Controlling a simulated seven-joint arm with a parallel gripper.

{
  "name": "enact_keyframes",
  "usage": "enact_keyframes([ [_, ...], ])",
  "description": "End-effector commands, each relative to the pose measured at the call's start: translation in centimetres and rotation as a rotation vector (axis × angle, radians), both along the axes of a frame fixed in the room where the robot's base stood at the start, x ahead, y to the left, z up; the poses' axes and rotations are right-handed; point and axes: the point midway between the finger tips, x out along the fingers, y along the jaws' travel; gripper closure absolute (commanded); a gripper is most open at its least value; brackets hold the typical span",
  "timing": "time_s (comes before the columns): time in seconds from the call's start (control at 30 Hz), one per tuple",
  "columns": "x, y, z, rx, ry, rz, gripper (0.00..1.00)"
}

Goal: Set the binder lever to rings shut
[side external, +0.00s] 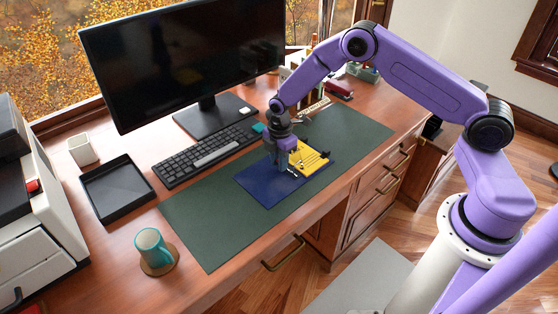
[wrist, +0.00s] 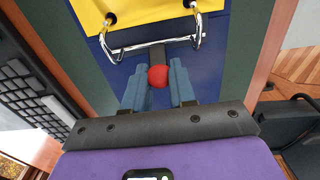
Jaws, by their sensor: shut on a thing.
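The open blue binder (side external: 268,193) lies on the green desk mat, with yellow sheets (side external: 306,172) on its right part. In the wrist view the yellow sheets (wrist: 150,8) have two punched holes with chrome rings (wrist: 103,42) through them. I cannot tell whether the ring halves meet. A dark lever with a red ball knob (wrist: 158,77) sticks out from the chrome mechanism toward my gripper. My gripper (side external: 284,170) is low over the binder, its fingers pointing down. In the wrist view its blue-grey fingers are shut on the red knob, one on each side. The side view hides the knob.
A black keyboard (side external: 208,150) and a monitor (side external: 185,60) stand behind the mat. A black tray (side external: 117,190) and a teal mug (side external: 152,248) are at the left. A red stapler (side external: 340,88) is at the back right. The green mat (side external: 213,236) is clear at its left.

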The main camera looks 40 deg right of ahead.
Motion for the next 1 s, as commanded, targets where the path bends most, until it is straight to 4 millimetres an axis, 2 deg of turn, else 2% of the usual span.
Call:
enact_keyframes([
  [0.4, -0.07, -0.75, 0.25, 0.152, 0.005, -0.001, 1.0],
  [0.77, -0.03, -0.79, 0.26, 0.164, 0.003, 0.0, 1.0],
  [0.8, -0.03, -0.79, 0.26, 0.164, 0.003, 0.0, 0.71],
  [0.87, -0.03, -0.79, 0.26, 0.163, 0.003, 0.0, 0.52],
  [0.9, -0.03, -0.79, 0.26, 0.163, 0.003, 0.0, 0.49],
  [1.0, -0.02, -0.79, 0.28, 0.163, 0.003, 0.001, 0.49],
])
